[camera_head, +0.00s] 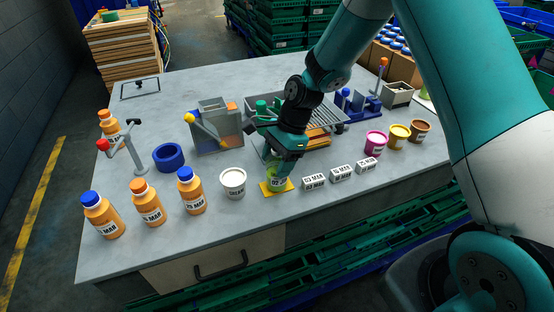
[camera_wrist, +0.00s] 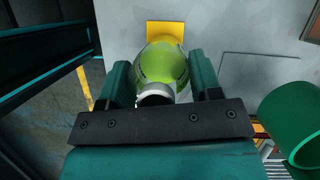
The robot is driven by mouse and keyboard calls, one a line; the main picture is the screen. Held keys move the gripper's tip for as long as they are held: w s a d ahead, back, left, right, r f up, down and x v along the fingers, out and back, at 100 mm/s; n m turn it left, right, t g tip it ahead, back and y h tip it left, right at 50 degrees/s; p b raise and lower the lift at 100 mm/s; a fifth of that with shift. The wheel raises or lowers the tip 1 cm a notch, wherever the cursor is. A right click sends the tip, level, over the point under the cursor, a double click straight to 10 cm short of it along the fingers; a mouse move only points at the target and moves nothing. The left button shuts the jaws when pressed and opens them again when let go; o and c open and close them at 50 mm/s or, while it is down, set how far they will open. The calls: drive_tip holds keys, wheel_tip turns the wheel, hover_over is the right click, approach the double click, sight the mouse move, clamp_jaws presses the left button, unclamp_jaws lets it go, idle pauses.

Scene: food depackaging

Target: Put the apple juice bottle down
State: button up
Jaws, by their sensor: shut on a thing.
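The apple juice bottle (camera_head: 277,185) is green with a pale neck and stands about upright at the yellow mat (camera_head: 264,190) near the table's front edge. My gripper (camera_head: 284,163) comes down from above and is shut on it, hiding its upper part. In the wrist view the green bottle (camera_wrist: 166,68) sits between the two fingers of my gripper (camera_wrist: 161,78), with the yellow mat (camera_wrist: 166,28) beyond it. I cannot tell whether its base rests on the mat or is slightly above it.
A white tub (camera_head: 233,186) stands close left of the mat. Small labelled white blocks (camera_head: 313,184) stand close right. Orange bottles (camera_head: 149,206) line the front left. Behind are a grey bin (camera_head: 213,128) and a wire rack (camera_head: 320,112). Pink, yellow and brown tubs (camera_head: 398,137) stand right.

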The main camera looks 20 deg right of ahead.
drive_tip(key=o, duration=0.8)
drive_tip(key=shift+f, duration=0.15)
drive_tip(key=s+b+v, duration=0.1)
drive_tip(key=b+v, duration=0.1)
drive_tip(key=v, duration=0.9)
drive_tip(key=s+a+r+n, duration=0.7)
drive_tip(key=s+r+n, duration=0.1)
drive_tip(key=s+n, duration=0.65)
drive_tip(key=s+a+n, duration=0.1)
drive_tip(key=s+n, duration=0.3)
drive_tip(key=s, duration=0.1)
drive_tip(key=s+a+r+n, duration=0.1)
drive_tip(key=s+n, duration=0.3)
drive_tip(key=s, duration=0.1)
drive_tip(key=shift+r+n+t, duration=0.1)
drive_tip(key=shift+n+t, duration=0.15)
drive_tip(key=shift+t, duration=0.15)
